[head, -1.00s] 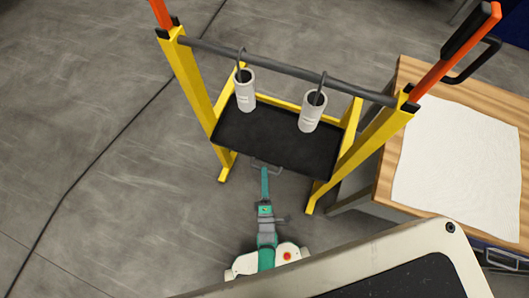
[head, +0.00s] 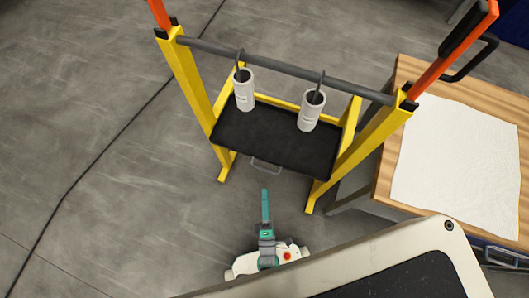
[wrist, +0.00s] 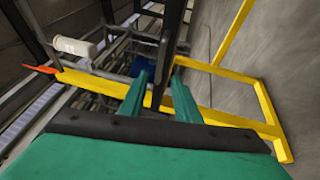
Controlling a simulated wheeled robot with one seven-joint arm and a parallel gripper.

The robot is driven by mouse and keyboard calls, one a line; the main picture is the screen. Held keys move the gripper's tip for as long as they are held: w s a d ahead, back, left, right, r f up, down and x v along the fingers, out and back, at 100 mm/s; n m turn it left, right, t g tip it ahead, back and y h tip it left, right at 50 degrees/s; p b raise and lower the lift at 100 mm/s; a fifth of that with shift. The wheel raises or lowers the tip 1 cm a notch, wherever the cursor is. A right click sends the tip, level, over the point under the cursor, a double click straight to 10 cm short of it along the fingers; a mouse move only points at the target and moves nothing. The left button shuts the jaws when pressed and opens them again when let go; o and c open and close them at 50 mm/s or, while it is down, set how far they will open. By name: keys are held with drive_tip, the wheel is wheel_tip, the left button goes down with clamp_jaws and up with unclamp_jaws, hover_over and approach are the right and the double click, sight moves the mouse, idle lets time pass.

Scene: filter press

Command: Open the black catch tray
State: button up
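The black catch tray (head: 270,142) lies between the yellow legs of the press frame, under the hanging cylinders. Its thin grey handle (head: 266,169) sticks out from the front edge. My gripper (head: 265,192) is in front of the handle, apart from it, with its teal fingers pointing at the tray. In the wrist view, the two teal fingers (wrist: 160,92) stand apart with nothing gripped. The dark tray (wrist: 172,45) shows edge-on beyond the gap between them. In the head view the fingers overlap.
Two light grey cylinders (head: 244,91) (head: 312,111) hang on hooks from the dark bar (head: 285,68) above the tray. A wooden table (head: 382,178) with a white cloth (head: 455,165) stands close on the right. The floor in front and left is clear.

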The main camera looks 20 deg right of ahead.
drive_tip(key=shift+v, duration=1)
drive_tip(key=s+a+r+m+g+y, duration=0.1)
drive_tip(key=r+m, duration=0.4)
drive_tip(key=r, duration=0.5)
drive_tip(key=s+a+r+m+g+y, duration=0.1)
drive_tip(key=s+a+r+m+y, duration=0.1)
drive_tip(key=r+m, duration=0.3)
drive_tip(key=s+a+r+m+g+y, duration=0.1)
drive_tip(key=r+m, duration=0.5)
drive_tip(key=r, duration=0.8)
drive_tip(key=s+a+g, duration=0.1)
drive_tip(key=s+a, duration=0.1)
drive_tip(key=shift+s+r+y, duration=0.3)
drive_tip(key=shift+s+y, duration=0.1)
